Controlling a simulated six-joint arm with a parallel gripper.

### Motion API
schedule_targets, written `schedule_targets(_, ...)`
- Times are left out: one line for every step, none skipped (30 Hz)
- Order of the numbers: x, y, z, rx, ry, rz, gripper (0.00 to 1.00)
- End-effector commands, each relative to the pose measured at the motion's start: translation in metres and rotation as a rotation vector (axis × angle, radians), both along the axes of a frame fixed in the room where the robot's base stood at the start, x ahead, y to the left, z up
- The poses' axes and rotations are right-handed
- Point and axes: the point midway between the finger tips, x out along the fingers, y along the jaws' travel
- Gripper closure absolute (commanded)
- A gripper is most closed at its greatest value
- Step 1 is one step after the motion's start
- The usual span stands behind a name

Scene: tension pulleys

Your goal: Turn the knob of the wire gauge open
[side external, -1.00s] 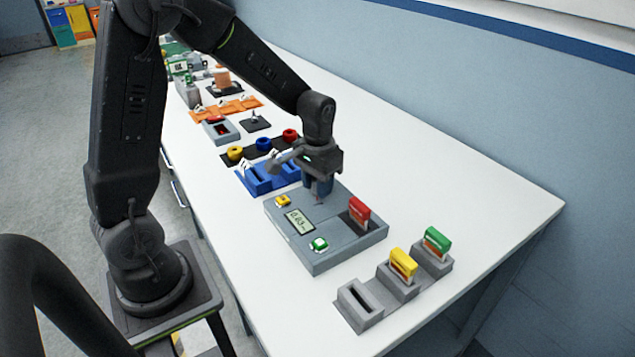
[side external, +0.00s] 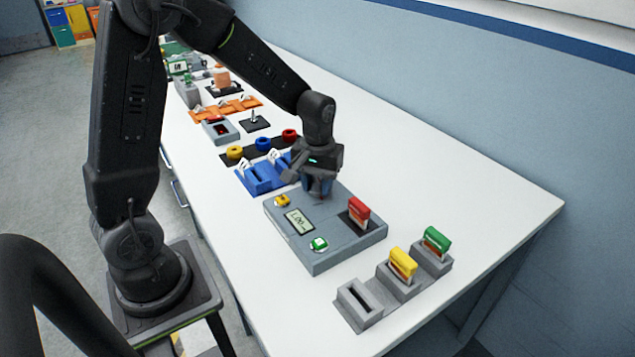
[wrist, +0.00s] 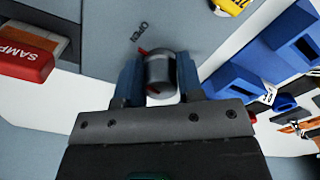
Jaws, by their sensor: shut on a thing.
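The wire gauge (side external: 345,246) is a grey box on the white table, with a small display (side external: 299,220) that appears to read 1.00. Its knob (wrist: 160,75) is a small dark cylinder with a red mark, beside printed lettering that looks like "OPEN". My gripper (wrist: 160,78) is shut on the knob, one blue finger on each side. In the side external view my gripper (side external: 318,190) is over the far-left part of the gauge and hides the knob.
A red sample (side external: 358,209) stands in the gauge. A grey three-slot holder (side external: 358,308) in front holds a yellow sample (side external: 403,263) and a green sample (side external: 437,239); its nearest slot is empty. Blue holders (side external: 262,181) are close behind the gauge.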

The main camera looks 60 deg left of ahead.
Motion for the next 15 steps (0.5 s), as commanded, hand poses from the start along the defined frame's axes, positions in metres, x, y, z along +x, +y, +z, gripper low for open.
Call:
schedule_targets(0.0006,0.0002,0.0007,0.0,-0.003,0.004,0.89)
schedule_targets(0.0006,0.0002,0.0007,0.0,-0.003,0.005,0.89)
schedule_targets(0.0006,0.0002,0.0007,0.0,-0.003,0.005,0.89)
schedule_targets(0.0006,0.0002,0.0007,0.0,-0.003,0.005,0.89)
schedule_targets(0.0007,0.0003,0.0007,0.0,-0.003,0.005,0.89)
schedule_targets(0.0006,0.0002,0.0007,0.0,-0.003,0.005,0.89)
schedule_targets(0.0007,0.0003,0.0007,0.0,-0.003,0.005,0.89)
schedule_targets(0.0007,0.0003,0.0007,0.0,-0.003,0.005,0.89)
schedule_targets(0.0007,0.0003,0.0007,0.0,-0.003,0.005,0.63)
schedule_targets(0.0007,0.0003,0.0007,0.0,-0.003,0.005,0.6)
schedule_targets(0.0006,0.0002,0.0007,0.0,-0.003,0.004,0.57)
schedule_targets(0.0006,0.0002,0.0006,0.0,-0.003,0.004,0.53)
schedule_targets(0.0005,0.0001,0.0005,0.0,-0.003,0.004,0.5)
schedule_targets(0.0005,0.0001,0.0005,0.0,-0.003,0.003,0.48)
schedule_targets(0.0005,0.0002,0.0005,0.0,-0.001,0.003,0.44)
